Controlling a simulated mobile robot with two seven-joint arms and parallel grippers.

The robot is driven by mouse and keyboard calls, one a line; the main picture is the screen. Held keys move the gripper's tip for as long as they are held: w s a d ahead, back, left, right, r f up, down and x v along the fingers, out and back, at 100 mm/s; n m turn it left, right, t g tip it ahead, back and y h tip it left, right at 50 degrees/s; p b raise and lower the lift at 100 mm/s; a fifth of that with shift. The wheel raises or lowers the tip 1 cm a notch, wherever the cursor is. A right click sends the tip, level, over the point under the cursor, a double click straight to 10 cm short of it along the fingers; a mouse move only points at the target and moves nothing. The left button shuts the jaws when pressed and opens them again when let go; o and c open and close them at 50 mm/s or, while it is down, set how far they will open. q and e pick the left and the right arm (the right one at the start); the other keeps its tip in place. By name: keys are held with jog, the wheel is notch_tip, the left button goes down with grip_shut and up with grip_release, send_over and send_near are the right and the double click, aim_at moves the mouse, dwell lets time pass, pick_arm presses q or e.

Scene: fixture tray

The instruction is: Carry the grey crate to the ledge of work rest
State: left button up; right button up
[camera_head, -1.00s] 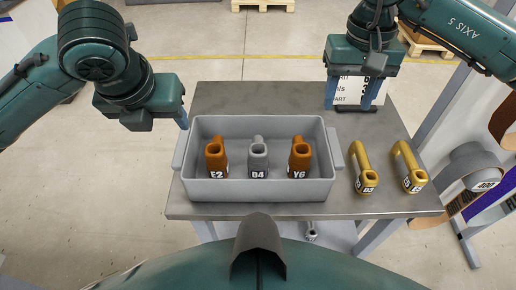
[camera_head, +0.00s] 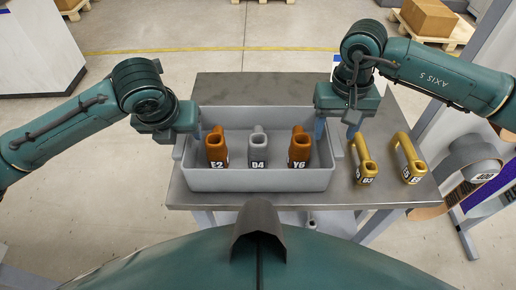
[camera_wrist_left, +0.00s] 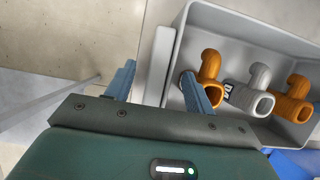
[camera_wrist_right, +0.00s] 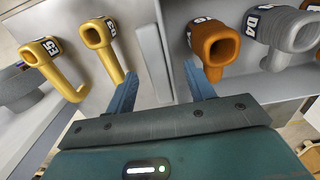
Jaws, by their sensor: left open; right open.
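The grey crate (camera_head: 258,183) stands on the metal table, holding an orange part E2 (camera_head: 216,148), a grey part D4 (camera_head: 258,148) and an orange part Y6 (camera_head: 299,148). My left gripper (camera_head: 190,138) is open at the crate's left end. In the left wrist view its fingers (camera_wrist_left: 158,88) lie either side of the crate's end handle (camera_wrist_left: 160,62). My right gripper (camera_head: 336,130) is open at the right end. In the right wrist view its fingers (camera_wrist_right: 161,88) lie either side of the other handle (camera_wrist_right: 153,62). I cannot identify the work rest's ledge.
Two yellow parts (camera_head: 364,160) (camera_head: 409,158) lie on the table (camera_head: 270,88) right of the crate, close to my right gripper. The table is bare behind the crate. Pallets with boxes (camera_head: 429,16) stand on the floor farther back.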

pick_arm(q)
jog(key=shift+x, duration=1.1)
pick_arm(e)
jog(key=shift+f, duration=1.15)
pick_arm(q)
jog(key=shift+c, duration=0.3)
pick_arm(e)
jog(key=shift+c, duration=0.3)
pick_arm(q)
grip_shut()
pick_arm(e)
grip_shut()
pick_arm(q)
jog(key=shift+w+r, duration=0.25)
jog(key=shift+r, duration=0.05)
pick_arm(e)
jog(key=shift+w+r, duration=0.25)
jog(key=shift+r, duration=0.05)
